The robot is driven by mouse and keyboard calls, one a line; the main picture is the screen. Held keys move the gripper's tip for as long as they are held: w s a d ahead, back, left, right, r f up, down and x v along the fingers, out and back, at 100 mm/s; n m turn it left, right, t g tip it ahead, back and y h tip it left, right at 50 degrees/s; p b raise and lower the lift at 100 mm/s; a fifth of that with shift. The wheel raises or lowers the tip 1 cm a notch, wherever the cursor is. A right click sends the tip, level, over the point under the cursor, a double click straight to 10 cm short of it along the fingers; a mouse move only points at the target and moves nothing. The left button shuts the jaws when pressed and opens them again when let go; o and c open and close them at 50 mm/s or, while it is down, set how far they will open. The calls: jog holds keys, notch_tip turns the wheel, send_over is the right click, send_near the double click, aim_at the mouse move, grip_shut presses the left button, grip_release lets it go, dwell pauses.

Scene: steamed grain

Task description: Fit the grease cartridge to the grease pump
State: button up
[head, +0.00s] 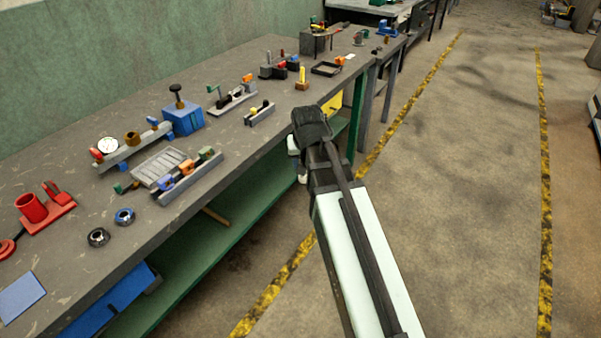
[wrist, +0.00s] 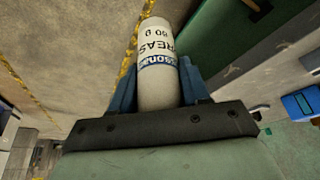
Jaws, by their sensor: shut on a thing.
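The grease cartridge (wrist: 158,88) is a white cylinder with a grey and blue label, partly readable as grease. In the wrist view my gripper (wrist: 160,66) is shut on it, with one blue finger on each side, and its rounded end points away from the wrist. In the head view my arm hides most of the gripper, which is beside the bench's front edge, over the aisle. A red fixture with an upright open cylinder (head: 33,207) and a lever stands at the bench's left; I cannot tell for certain whether it is the grease pump.
The grey bench (head: 150,235) carries a blue block with a black knob (head: 182,117), a gauge fixture (head: 107,146), a slotted tray (head: 160,167), two rings (head: 124,216) and a blue-grey plate (head: 22,298). A green shelf (head: 190,265) runs below. The aisle floor is clear.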

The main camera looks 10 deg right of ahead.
jog(key=w+a+r, duration=0.2)
jog(key=a+r, duration=0.4)
jog(key=s+a+r+n+g+y, duration=0.1)
jog(key=a+n, duration=0.5)
jog(key=a, duration=1.8)
jog(key=a+r+n+g+y, duration=0.2)
jog(key=a+r+n, duration=0.2)
jog(key=a, duration=2.1)
jog(key=s+a+r+n+g+y, duration=0.1)
jog(key=a+n, duration=0.8)
jog(key=a, duration=1.5)
jog(key=shift+s+a+r+n+y, duration=0.25)
jog(key=shift+s+r+n+y, duration=0.15)
jog(key=shift+r+y, duration=0.3)
jog(key=shift+f, duration=2.25)
jog(key=shift+f, duration=2.3)
